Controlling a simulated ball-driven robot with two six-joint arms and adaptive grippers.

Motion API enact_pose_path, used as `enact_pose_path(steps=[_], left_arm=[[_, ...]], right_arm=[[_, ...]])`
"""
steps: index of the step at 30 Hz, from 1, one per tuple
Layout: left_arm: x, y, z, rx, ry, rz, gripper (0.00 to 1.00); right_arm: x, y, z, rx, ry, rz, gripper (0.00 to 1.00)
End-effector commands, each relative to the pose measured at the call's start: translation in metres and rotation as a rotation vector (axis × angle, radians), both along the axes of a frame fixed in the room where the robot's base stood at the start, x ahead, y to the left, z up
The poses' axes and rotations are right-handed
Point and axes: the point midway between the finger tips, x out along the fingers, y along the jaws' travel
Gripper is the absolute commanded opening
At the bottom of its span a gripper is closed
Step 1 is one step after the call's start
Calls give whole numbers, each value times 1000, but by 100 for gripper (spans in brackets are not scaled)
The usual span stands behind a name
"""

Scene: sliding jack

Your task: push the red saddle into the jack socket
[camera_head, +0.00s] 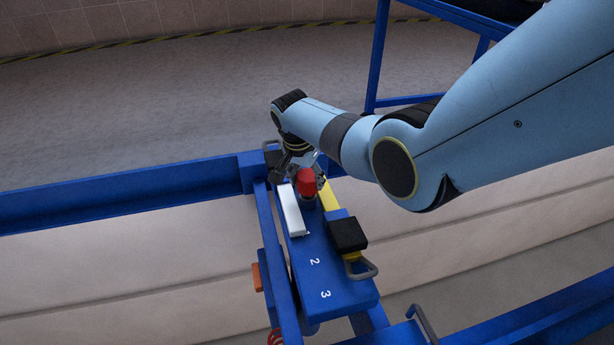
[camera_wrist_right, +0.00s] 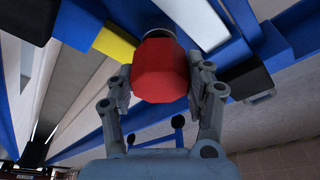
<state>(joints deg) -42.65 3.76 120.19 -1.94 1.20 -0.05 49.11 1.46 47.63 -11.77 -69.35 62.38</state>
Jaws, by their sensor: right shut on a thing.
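The red saddle (camera_head: 307,181) sits over the blue jack beam (camera_head: 327,269) in the head view, near the beam's far end. In the right wrist view the red saddle (camera_wrist_right: 160,72) is between the two fingers. My right gripper (camera_head: 304,180) is shut on it, with one finger on each side; it also shows in the right wrist view (camera_wrist_right: 160,85). A dark round part shows just below the saddle in the head view. The socket cannot be made out clearly. My left gripper is not in view.
A white block (camera_head: 291,210) lies along the beam's left side. A yellow bar (camera_head: 329,196) and a black block (camera_head: 347,234) with a metal handle (camera_head: 361,268) are on the right. Blue rails (camera_head: 120,192) surround the beam. White numbers mark its near part.

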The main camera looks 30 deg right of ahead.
Motion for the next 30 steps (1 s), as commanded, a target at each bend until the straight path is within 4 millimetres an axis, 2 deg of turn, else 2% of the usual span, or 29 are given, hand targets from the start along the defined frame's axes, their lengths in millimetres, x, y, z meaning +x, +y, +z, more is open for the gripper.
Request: enact_pose_path(steps=[27,28,30], left_arm=[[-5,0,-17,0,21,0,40],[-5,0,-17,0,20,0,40],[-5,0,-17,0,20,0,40]], right_arm=[[1,0,-23,0,-1,0,19],[1,0,-22,0,-2,0,55],[1,0,-22,0,-2,0,64]])
